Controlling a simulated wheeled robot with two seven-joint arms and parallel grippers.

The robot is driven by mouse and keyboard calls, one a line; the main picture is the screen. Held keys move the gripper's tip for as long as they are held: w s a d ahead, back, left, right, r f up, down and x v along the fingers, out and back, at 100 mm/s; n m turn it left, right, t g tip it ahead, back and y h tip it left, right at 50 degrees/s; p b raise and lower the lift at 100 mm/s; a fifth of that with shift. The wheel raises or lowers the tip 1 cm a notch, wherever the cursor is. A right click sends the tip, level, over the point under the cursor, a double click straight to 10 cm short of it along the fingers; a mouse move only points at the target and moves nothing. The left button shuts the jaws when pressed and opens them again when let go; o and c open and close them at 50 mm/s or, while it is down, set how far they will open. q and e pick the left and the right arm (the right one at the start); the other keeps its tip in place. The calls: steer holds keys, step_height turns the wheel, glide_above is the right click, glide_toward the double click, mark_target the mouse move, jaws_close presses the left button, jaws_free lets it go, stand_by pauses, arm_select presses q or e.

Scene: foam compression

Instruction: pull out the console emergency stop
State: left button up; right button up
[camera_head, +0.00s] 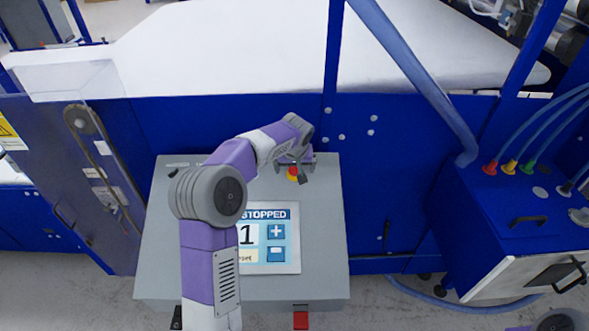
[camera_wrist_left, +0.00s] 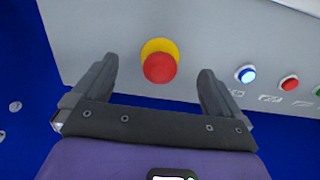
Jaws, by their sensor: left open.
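The console emergency stop is a red mushroom button on a yellow base; it shows in the left wrist view (camera_wrist_left: 159,67) and small in the head view (camera_head: 293,173). It sits near the top of the grey console (camera_head: 325,230). My left gripper (camera_head: 299,172) is over that part of the console. In the left wrist view its two dark fingers (camera_wrist_left: 158,66) are spread, one on each side of the button in the picture, with visible gaps on both sides. I cannot tell how far the fingertips are from the console face. My right gripper is not in view.
The console screen (camera_head: 268,212) reads "STOPPED". Blue (camera_wrist_left: 246,74), red (camera_wrist_left: 289,83) and green buttons stand right of the emergency stop. A blue machine frame (camera_head: 333,60) rises behind the console. A blue cabinet with hoses (camera_head: 520,215) stands at the right.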

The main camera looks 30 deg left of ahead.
arm_select(q)
steer(key=p+v, duration=0.2)
steer(key=v, duration=0.4)
stand_by(0.3)
stand_by(0.4)
